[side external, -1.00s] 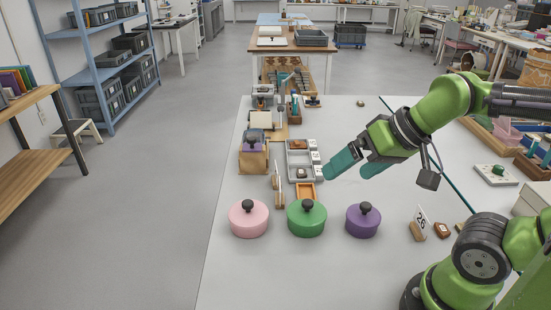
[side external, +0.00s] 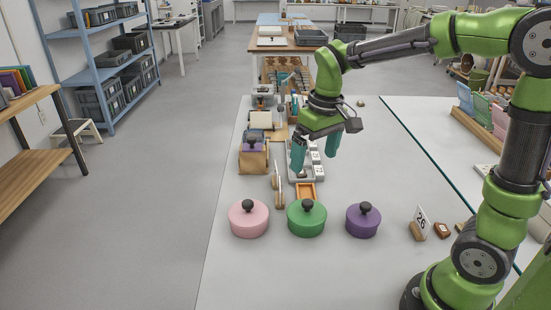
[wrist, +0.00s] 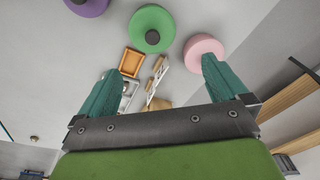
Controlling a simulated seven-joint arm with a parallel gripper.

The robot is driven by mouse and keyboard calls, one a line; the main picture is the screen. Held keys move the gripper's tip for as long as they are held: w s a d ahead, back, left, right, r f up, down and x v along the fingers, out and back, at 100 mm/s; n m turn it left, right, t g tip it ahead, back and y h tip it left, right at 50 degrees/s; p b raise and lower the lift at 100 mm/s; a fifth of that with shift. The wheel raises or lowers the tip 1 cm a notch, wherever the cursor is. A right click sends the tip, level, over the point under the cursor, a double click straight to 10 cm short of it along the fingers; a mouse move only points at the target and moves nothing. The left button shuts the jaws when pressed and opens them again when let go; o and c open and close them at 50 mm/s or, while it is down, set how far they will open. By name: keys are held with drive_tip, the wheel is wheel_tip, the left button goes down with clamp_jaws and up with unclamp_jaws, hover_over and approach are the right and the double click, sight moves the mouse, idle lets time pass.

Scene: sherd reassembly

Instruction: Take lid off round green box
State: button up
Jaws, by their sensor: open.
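The round green box (side external: 306,222) stands on the white table between a pink round box (side external: 248,220) and a purple one (side external: 363,222). Its lid is on, with a dark round knob (side external: 307,204) on top. In the wrist view the green box (wrist: 152,30) shows at the top middle, beyond the fingertips. My gripper (side external: 315,163) points down above the table, behind the green box in the side view, and is apart from it. Its teal fingers are spread with nothing between them; they show in the wrist view too (wrist: 160,80).
An orange-brown tray (side external: 305,191) lies just behind the green box. A grey compartment tray (side external: 318,172) is partly hidden by my gripper. Upright cards (side external: 278,188) stand to the left. A number 26 card (side external: 421,222) stands at right. The table front is clear.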

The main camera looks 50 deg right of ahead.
drive_tip(key=w+d+n+g, duration=0.1)
drive_tip(key=w, duration=0.1)
hover_over(308, 202)
wheel_tip(308, 202, down, 10)
drive_tip(key=shift+s+r, duration=0.1)
drive_tip(key=shift+f, duration=3.05)
drive_tip(key=shift+c, duration=0.3)
drive_tip(key=c, duration=1)
drive_tip(key=shift+f, duration=0.1)
drive_tip(key=shift+c, duration=0.8)
